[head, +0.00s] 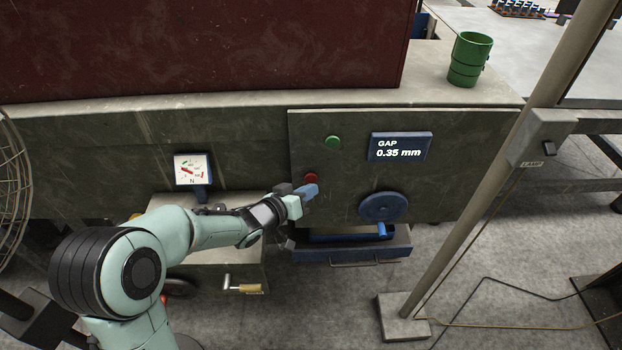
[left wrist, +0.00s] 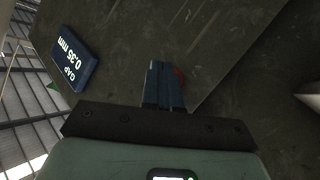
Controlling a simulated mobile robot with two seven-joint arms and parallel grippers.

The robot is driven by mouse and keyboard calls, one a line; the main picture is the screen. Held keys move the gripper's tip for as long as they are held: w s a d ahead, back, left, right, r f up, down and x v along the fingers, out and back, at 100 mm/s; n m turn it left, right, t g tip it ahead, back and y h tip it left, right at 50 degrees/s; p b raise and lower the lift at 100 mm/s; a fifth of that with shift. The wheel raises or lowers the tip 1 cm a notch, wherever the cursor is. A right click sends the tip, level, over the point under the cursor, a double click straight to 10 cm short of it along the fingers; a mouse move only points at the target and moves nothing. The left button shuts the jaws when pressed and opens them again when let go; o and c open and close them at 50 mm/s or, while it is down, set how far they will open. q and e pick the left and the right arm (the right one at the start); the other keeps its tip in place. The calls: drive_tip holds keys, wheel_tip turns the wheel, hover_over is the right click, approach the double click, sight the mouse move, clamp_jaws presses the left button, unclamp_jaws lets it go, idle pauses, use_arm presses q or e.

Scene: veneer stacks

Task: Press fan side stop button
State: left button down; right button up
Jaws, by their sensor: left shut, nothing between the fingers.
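A red button (head: 311,178) sits low on the left part of the grey machine panel (head: 350,165), below a green button (head: 333,142). My left gripper (head: 312,190) is shut and empty, with its blue fingertips just below the red button in the head view. In the left wrist view the shut fingers (left wrist: 157,68) point at the panel, and a sliver of the red button (left wrist: 179,73) shows just beside their tips. The fingers hide most of it there. I cannot tell whether they touch it. My right gripper is not in view.
A gap display (head: 401,147) reads 0.35 mm, and a blue handwheel (head: 383,206) is below it. A dial gauge (head: 193,170) stands left of the panel. A lamp post (head: 480,170) rises at the right. A green cup (head: 468,59) stands on the top ledge.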

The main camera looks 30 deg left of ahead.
use_arm(q)
drive_tip(key=shift+w+a, duration=0.1)
idle(0.4)
drive_tip(key=shift+w+a, duration=0.15)
drive_tip(key=shift+w, duration=0.15)
drive_tip(key=shift+w+a, duration=0.25)
drive_tip(key=shift+w, duration=0.15)
idle(0.7)
idle(0.4)
drive_tip(key=shift+s+d, duration=0.5)
drive_tip(key=shift+s, duration=0.3)
drive_tip(key=s+d+b, duration=0.1)
drive_tip(key=s, duration=0.2)
drive_tip(key=s+d+b, duration=0.1)
drive_tip(key=shift+s+d+b, duration=0.15)
drive_tip(key=shift+d+b, duration=0.15)
